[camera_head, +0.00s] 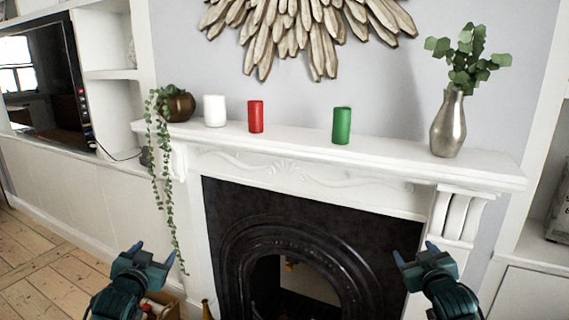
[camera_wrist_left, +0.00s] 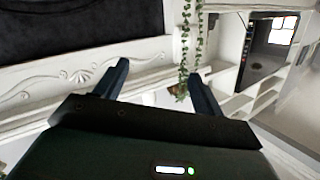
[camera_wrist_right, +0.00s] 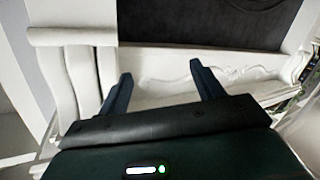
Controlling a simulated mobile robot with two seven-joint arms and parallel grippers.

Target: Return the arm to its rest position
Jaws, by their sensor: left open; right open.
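My left gripper (camera_head: 153,254) is in the lower left of the head view, in front of the fireplace's left side. Its two fingers are spread with nothing between them; they also show apart in the left wrist view (camera_wrist_left: 158,82). My right gripper (camera_head: 418,254) is at the lower right of the head view, in front of the fireplace's right pillar. Its fingers are also apart and empty in the right wrist view (camera_wrist_right: 160,82). Both grippers appear below the mantel shelf and touch nothing that I can see.
The white mantel shelf (camera_head: 385,160) holds a white cylinder (camera_head: 214,111), a red cylinder (camera_head: 256,116), a green cylinder (camera_head: 342,126), a metal vase (camera_head: 448,125) and a trailing plant in a brown pot (camera_head: 181,107). A dark fireplace (camera_head: 235,215) is below. Bare floorboards (camera_head: 40,265) are at left.

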